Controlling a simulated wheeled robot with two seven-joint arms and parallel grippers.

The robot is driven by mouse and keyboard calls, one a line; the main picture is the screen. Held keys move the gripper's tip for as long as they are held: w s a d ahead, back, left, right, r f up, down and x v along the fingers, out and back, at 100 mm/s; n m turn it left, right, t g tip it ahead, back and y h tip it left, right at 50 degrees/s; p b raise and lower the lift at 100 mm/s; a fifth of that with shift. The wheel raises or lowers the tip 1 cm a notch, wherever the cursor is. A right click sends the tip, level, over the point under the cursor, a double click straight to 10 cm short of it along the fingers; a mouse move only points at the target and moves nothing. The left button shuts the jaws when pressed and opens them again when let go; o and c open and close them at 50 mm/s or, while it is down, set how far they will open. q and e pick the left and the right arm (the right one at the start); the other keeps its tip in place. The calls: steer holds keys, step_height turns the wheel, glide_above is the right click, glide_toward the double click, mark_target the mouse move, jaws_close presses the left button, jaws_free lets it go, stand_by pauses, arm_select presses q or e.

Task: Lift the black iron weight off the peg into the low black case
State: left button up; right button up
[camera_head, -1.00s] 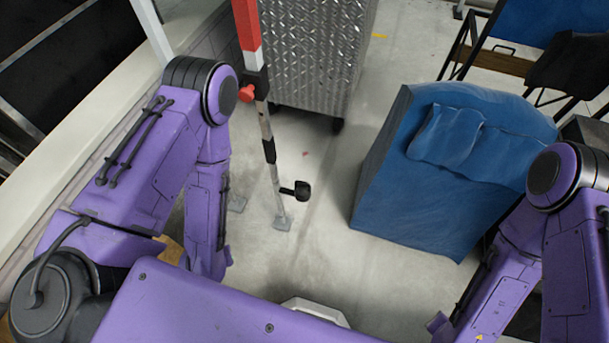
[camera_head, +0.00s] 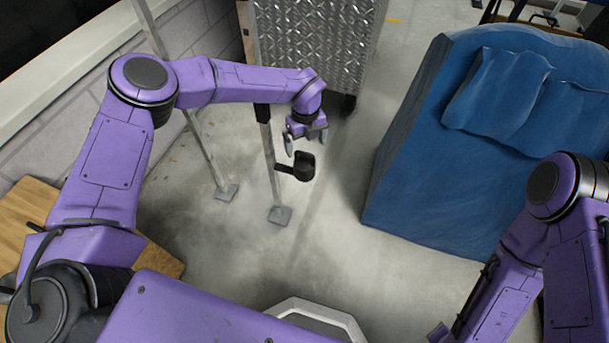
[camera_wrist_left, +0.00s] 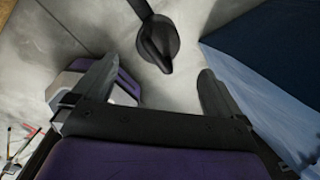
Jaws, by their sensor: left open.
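The black iron weight (camera_head: 303,168) hangs at the end of a short dark peg (camera_head: 283,169) on an upright metal post. My left gripper (camera_head: 306,141) is open, just above and behind the weight in the head view. In the left wrist view the weight (camera_wrist_left: 158,42) lies ahead between the two spread fingers (camera_wrist_left: 158,68), with clear gaps to both. Whether a finger touches it cannot be told from the head view. My right arm (camera_head: 520,250) is at the right, with its gripper outside the picture. I cannot make out the low black case in these frames.
The post (camera_head: 271,170) stands on a small floor plate. A tread-plate metal box (camera_head: 310,40) stands behind it. A large blue padded block (camera_head: 430,150) is to the right. A wooden board (camera_head: 30,210) lies at the left. Bare floor lies around the post.

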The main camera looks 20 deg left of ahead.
mark_target(305, 162)
arm_select(q)
step_height(305, 162, down, 10)
steer(key=shift+a+r+b, duration=0.1)
steer(key=shift+a+b, duration=0.05)
steer(key=shift+b, duration=0.25)
jaws_close()
steer(key=shift+r, duration=0.2)
